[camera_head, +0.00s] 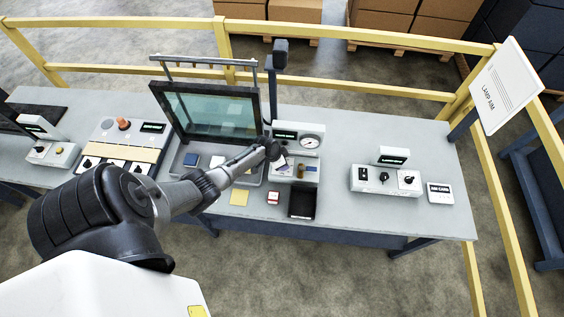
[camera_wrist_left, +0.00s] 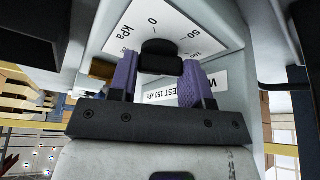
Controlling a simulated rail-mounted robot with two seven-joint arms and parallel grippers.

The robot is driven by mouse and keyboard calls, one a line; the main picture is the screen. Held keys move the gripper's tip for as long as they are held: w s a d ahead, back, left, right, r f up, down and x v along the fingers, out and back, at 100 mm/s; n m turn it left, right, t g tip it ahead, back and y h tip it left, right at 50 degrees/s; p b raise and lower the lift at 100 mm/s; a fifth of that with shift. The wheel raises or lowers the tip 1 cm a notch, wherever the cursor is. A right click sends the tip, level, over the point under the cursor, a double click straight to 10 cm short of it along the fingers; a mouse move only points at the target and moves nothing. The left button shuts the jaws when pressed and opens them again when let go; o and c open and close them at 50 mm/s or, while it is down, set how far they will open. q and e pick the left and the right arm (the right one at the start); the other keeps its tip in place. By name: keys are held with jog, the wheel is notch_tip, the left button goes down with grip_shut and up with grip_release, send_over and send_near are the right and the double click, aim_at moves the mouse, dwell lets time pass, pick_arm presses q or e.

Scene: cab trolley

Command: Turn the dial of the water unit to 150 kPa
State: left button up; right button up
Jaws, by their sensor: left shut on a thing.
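The water unit (camera_head: 311,138) stands behind the middle of the table, with a lit display and a round gauge (camera_head: 308,142). Its needle is too small to read. My left gripper (camera_head: 276,154) reaches its front from the left. In the left wrist view, my left gripper (camera_wrist_left: 158,72) is shut on the black dial knob (camera_wrist_left: 160,48), a purple pad on each side. The white scale plate (camera_wrist_left: 186,22) shows 0, 50, part of 100 and kPa. The knob's pointer cannot be made out. A label (camera_wrist_left: 180,92) below reads "TEST 150 kPa", partly hidden by the fingers. My right gripper is not in view.
A framed glass screen (camera_head: 213,115) stands left of the unit. A black open bin (camera_head: 302,203), a yellow note (camera_head: 239,197) and a small red-and-white box (camera_head: 273,198) lie in front. A switch box (camera_head: 385,181) stands to the right. Yellow rails run behind.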

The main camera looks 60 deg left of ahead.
pick_arm(q)
jog(key=o, duration=0.9)
jog(key=shift+p+v, duration=0.95)
jog(key=shift+v, duration=5.95)
